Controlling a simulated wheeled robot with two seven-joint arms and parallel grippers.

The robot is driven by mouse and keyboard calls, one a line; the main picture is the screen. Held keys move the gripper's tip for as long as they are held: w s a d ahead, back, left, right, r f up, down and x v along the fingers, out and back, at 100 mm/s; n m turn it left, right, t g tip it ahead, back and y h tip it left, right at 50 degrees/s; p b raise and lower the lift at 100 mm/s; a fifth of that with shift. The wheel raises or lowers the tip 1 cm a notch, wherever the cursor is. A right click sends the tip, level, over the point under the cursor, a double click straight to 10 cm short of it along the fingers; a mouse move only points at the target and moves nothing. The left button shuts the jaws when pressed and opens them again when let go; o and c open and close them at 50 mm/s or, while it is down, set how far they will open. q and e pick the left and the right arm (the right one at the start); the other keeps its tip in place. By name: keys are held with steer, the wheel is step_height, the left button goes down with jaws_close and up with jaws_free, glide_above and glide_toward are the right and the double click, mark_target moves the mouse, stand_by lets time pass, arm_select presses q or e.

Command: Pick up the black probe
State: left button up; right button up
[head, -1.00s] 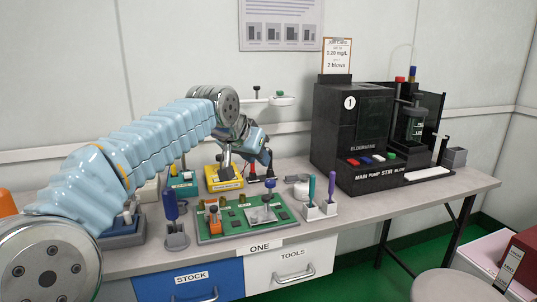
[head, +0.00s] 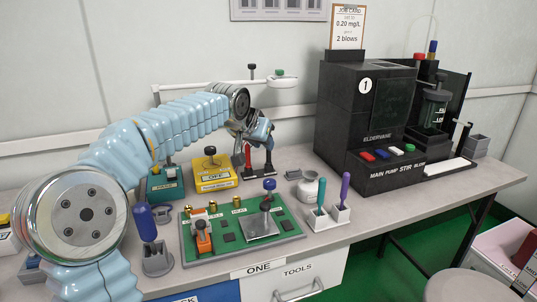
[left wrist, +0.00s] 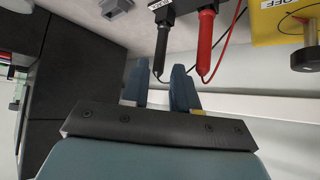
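The black probe (head: 269,160) stands upright in a small dark holder at the back of the bench, right of the red probe (head: 248,156). In the left wrist view the black probe (left wrist: 163,45) points toward my left gripper (left wrist: 159,70), its thin tip lying between the two blue fingers in the picture. The fingers are apart and hold nothing. Whether the probe is within their reach in depth is hard to tell. In the head view my left gripper (head: 262,136) is just above the probes. My right gripper is not in view.
A green circuit board (head: 240,225) lies in front. A white jar (head: 308,188) and the tall black machine (head: 345,110) stand to the right.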

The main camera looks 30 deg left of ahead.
mark_target(268, 164)
arm_select(q)
steer(key=x, duration=0.5)
steer(key=shift+w+f+p, duration=0.15)
steer(key=shift+w+p, duration=0.15)
steer(key=shift+p, duration=0.1)
jaws_close()
